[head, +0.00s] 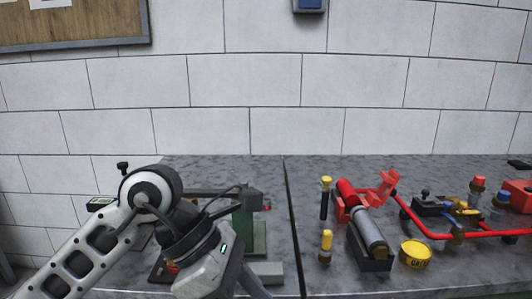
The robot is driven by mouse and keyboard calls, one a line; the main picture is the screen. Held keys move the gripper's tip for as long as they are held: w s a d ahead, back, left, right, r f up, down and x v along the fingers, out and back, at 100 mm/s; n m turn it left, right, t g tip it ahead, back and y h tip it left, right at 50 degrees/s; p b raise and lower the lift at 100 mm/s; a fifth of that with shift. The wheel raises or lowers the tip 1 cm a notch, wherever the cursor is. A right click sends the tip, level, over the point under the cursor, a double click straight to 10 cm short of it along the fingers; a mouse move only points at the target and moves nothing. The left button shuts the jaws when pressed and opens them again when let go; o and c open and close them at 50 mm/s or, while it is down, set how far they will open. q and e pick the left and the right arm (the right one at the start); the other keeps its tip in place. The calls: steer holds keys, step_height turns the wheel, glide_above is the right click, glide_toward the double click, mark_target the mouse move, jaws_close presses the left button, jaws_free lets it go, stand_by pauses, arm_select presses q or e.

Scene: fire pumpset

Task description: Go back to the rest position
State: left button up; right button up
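My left arm (85,255) comes in from the lower left and bends at a round joint (150,190). Its wrist housing (207,272), with a small green light, points down towards the lower edge of the head view. A dark grey part (254,284) shows beside the wrist, but the fingers cannot be made out, so I cannot tell whether the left gripper is open or shut or holds anything. My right arm and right gripper are not in view.
A grey speckled bench (310,275) runs along a white block wall. A green stand (257,238) is partly behind my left arm. To the right are a red and grey cylinder (369,232) in a holder, a yellow tin (415,253) and a red pipe frame (425,233).

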arm_select(q)
steer(key=s+d+r+n+g+h, duration=0.4)
steer(key=s+d+r+n+h, duration=0.15)
steer(key=h, duration=0.45)
steer(key=w+a+r+n+t+h, duration=0.25)
steer(key=w+n+t+h, duration=0.35)
steer(key=n+t, duration=0.5)
steer(key=w+a+f+n+t+y, duration=0.2)
steer(key=a+f+n+t+y, duration=0.4)
steer(key=n, duration=0.5)
steer(key=w+a+f+n+t+y, duration=0.2)
steer(key=w+f+n+t+y, duration=0.15)
steer(key=n+t, duration=0.55)
steer(key=s+a+f+n+g+y, duration=0.2)
steer(key=s+f+n+g+y, duration=0.1)
steer(key=f, duration=0.5)
steer(key=s+a+f+n+g+y, duration=0.3)
steer(key=s+f+n+y, duration=0.1)
steer(key=f+n, duration=0.3)
steer(key=s+a+f+n+g+y, duration=0.2)
steer(key=s+f+n+g+y, duration=0.1)
steer(key=f, duration=0.7)
steer(key=shift+s+a+f+n, duration=0.15)
steer(key=shift+s+f+n, duration=0.1)
steer(key=shift+s+n, duration=0.75)
